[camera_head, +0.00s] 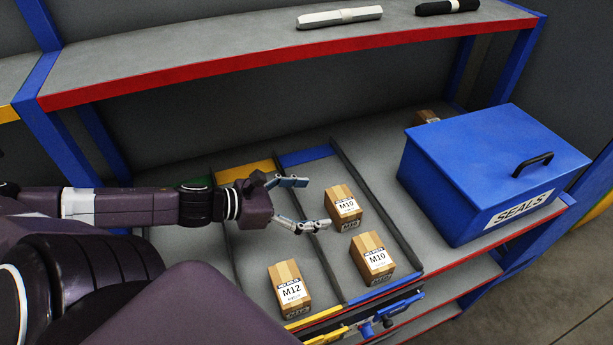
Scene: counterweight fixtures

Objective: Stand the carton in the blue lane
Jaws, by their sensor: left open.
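Two cartons marked M10 stand in the blue lane (308,156), whose blue strips show at its back and front ends. The rear M10 carton (343,205) is just right of my left gripper (306,205). The front M10 carton (372,257) stands closer to the lane's front edge. My left gripper is open, with its fingers reaching right toward the rear carton and nothing seen between them. I cannot tell whether the lower finger touches that carton. A carton marked M12 (289,289) stands in the yellow lane to the left. My right gripper is not in view.
A blue box labelled SEALS (490,170) stands right of the lanes, with a small carton (428,117) partly hidden behind it. Thin dark dividers (378,205) separate the lanes. A red-edged upper shelf (240,62) hangs above, holding a white and a black object.

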